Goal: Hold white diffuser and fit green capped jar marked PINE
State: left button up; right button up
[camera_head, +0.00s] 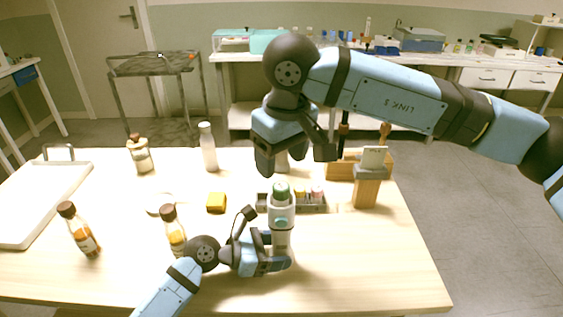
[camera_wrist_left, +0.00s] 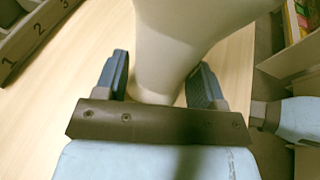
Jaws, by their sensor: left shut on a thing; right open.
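The white diffuser (camera_head: 282,241) stands upright near the table's front, and its pale body fills the middle of the left wrist view (camera_wrist_left: 190,35). My left gripper (camera_head: 280,252) is shut around its lower body, one finger on each side in the left wrist view (camera_wrist_left: 160,72). A green-capped jar (camera_head: 281,189) sits upright at the diffuser's top. Its label is too small to read, and I cannot tell how deep it sits. My right gripper (camera_head: 296,160) is open and empty, above and behind the green cap, apart from it.
A grey numbered rack (camera_head: 312,208) with small capped jars is just behind the diffuser; its edge shows in the left wrist view (camera_wrist_left: 32,35). A wooden stand (camera_head: 367,190) is right. The front right is clear.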

pick_arm(q)
jog(key=o, duration=0.8)
